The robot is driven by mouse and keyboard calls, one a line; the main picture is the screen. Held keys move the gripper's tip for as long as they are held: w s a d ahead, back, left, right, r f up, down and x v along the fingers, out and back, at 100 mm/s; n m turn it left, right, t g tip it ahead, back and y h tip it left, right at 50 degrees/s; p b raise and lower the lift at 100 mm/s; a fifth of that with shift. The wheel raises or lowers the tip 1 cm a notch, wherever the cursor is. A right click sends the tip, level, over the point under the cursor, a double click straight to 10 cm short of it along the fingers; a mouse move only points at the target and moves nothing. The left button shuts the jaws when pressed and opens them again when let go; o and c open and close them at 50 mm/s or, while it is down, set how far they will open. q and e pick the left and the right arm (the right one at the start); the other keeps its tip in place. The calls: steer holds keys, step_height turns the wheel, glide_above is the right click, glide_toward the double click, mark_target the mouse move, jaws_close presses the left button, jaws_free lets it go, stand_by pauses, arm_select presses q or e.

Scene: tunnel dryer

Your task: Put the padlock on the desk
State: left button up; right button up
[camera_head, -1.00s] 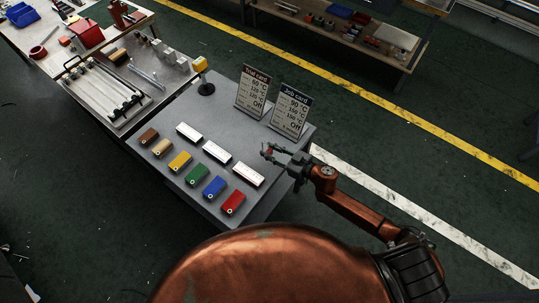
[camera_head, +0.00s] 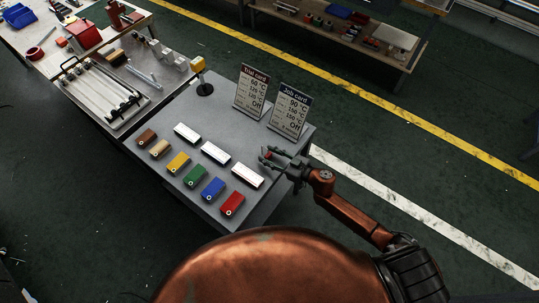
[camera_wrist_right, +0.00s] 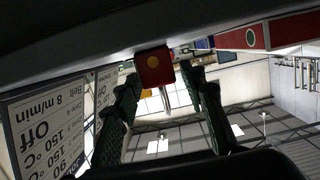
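My right gripper (camera_head: 270,157) is low over the right part of the grey desk (camera_head: 190,210), with its fingers pointing left. A small red thing, which looks like the padlock (camera_head: 268,155), sits between its fingertips. In the right wrist view the padlock (camera_wrist_right: 155,66) is a red block with a yellow dot, between the green-grey fingertips (camera_wrist_right: 160,82). My left gripper is not in view.
A row of coloured blocks, the red one (camera_head: 232,204) nearest, and white boxes (camera_head: 247,176) stand left of the gripper. Bare desk lies between cards and boxes.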

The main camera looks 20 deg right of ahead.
steer(key=shift+o, duration=0.4)
steer(key=shift+s+r, duration=0.1)
steer(key=shift+r, duration=0.1)
steer(key=p+v, duration=0.1)
steer(key=v, duration=1)
steer(key=shift+s+d, duration=0.25)
steer(key=shift+d, duration=0.1)
